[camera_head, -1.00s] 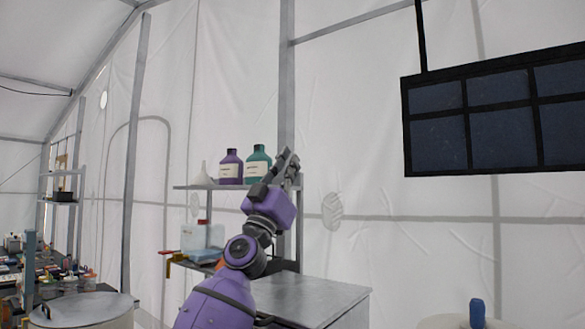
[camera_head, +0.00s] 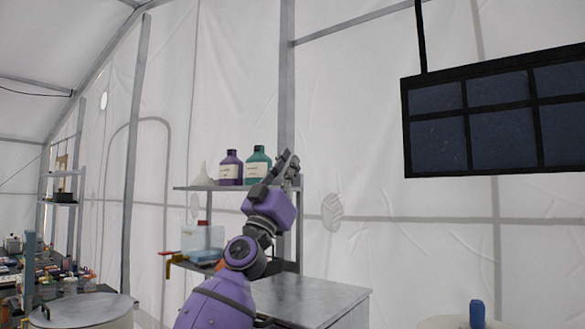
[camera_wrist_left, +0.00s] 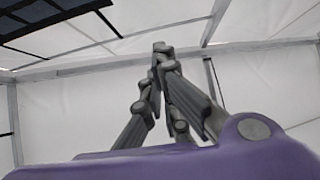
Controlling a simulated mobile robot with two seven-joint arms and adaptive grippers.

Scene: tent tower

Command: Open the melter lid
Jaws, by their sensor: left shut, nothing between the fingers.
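A round grey lid (camera_head: 88,309) with a dark upright handle (camera_head: 45,311) lies flat on a drum-like body at the bottom left of the head view. It looks closed; I cannot be sure that it is the melter lid. My left gripper (camera_head: 288,158) is raised in the middle of the head view, in front of the shelf, well to the right of the lid and above it. In the left wrist view the fingers (camera_wrist_left: 160,52) meet at their tips, empty. My right gripper is in neither view.
A shelf (camera_head: 200,187) with a purple bottle (camera_head: 230,168) and a green bottle (camera_head: 258,165) stands behind the left arm. A grey metal cabinet (camera_head: 310,297) is beside the arm. A dark panel (camera_head: 495,115) hangs at upper right. A cluttered bench (camera_head: 60,275) is at left.

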